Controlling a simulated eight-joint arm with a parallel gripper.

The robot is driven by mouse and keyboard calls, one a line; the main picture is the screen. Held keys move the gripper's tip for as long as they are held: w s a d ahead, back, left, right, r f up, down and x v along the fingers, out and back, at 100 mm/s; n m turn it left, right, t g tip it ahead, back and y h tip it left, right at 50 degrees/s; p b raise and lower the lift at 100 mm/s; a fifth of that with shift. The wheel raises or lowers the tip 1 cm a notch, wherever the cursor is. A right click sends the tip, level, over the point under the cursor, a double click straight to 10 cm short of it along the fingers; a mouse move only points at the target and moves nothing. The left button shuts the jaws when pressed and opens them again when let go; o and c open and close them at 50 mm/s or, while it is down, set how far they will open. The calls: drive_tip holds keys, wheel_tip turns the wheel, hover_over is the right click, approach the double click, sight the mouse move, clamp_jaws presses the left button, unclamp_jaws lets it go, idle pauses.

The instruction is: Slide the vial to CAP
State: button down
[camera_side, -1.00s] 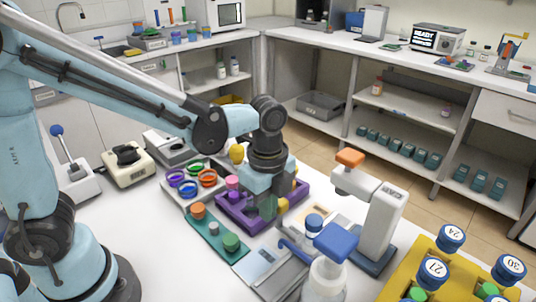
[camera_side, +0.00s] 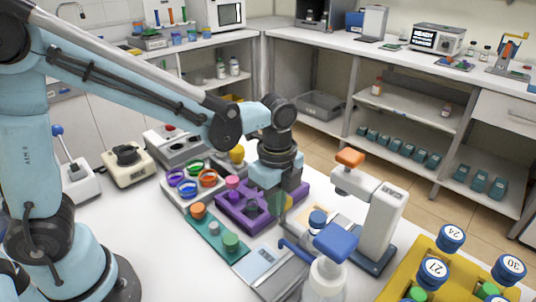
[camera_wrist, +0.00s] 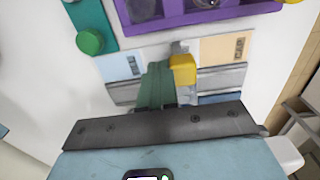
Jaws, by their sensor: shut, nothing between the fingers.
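The vial (camera_side: 317,218) has a blue top and stands upright at the slide track, just left of the white press with an orange knob (camera_side: 350,158). I cannot make the vial out clearly in the wrist view. My gripper (camera_side: 284,212) points down, left of and behind the vial. In the wrist view its green finger (camera_wrist: 155,86) reaches over the grey track between a pale blue label (camera_wrist: 122,67) and a tan label (camera_wrist: 226,47). A yellow block (camera_wrist: 183,69) shows beside the finger. The gripper is shut and empty; contact with the vial is unclear.
A purple rack (camera_side: 238,217) stands behind the track, with a green tray (camera_side: 209,231) of caps to its left. A yellow rack (camera_side: 393,281) with numbered vials is at right front.

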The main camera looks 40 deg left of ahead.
drive_tip(key=shift+w, duration=2.45)
drive_tip(key=w, duration=0.2)
drive_tip(key=shift+w, duration=0.35)
drive_tip(key=shift+s, duration=0.1)
drive_tip(key=shift+s, duration=0.25)
wheel_tip(320, 180, up, 8)
drive_tip(key=shift+f, duration=0.25)
